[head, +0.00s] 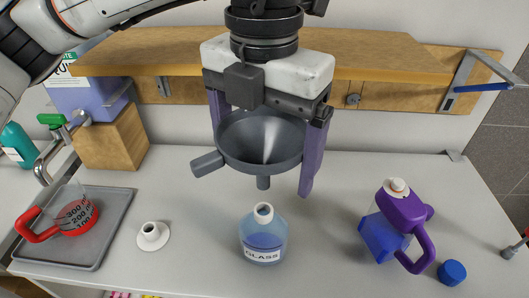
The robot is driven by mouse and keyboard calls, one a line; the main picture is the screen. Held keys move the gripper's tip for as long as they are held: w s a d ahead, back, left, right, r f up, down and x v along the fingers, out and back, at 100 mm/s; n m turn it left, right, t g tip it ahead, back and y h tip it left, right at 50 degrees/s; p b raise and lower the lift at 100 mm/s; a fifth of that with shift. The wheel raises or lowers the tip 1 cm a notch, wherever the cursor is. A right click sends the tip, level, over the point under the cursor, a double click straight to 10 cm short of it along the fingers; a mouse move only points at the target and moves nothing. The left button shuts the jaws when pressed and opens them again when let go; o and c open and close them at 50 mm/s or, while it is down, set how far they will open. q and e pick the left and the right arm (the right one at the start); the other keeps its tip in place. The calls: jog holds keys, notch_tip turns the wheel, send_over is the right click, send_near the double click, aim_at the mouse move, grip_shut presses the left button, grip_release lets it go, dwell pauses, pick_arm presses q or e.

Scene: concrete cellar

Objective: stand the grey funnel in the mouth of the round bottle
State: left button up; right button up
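The grey funnel (261,148) is upright in the air, its bowl between the purple fingers of my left gripper (263,158). The gripper points down and is shut on the bowl. The funnel's handle tab sticks out to the left. The round bottle (263,241) stands upright on the white worktop, with blue liquid and a label reading "GLASS". Its open mouth (263,211) shows just below the funnel's spout (263,183) in the picture, with a gap between them. My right gripper is not in view.
A purple-handled jug (397,222) and a blue cap (452,272) stand to the right. A small white flanged piece (151,235) lies left of the bottle. A grey tray (103,238) holds a red-handled measuring cup (76,217). A wooden shelf (385,60) spans the back wall.

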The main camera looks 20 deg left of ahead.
aim_at(264, 182)
pick_arm(q)
jog(key=shift+f+b, duration=1.7)
jog(key=shift+f, duration=0.05)
jog(key=shift+f+b, duration=0.75)
jog(key=shift+b, duration=0.5)
jog(key=shift+f+b, duration=1.8)
jog(key=shift+f, duration=0.2)
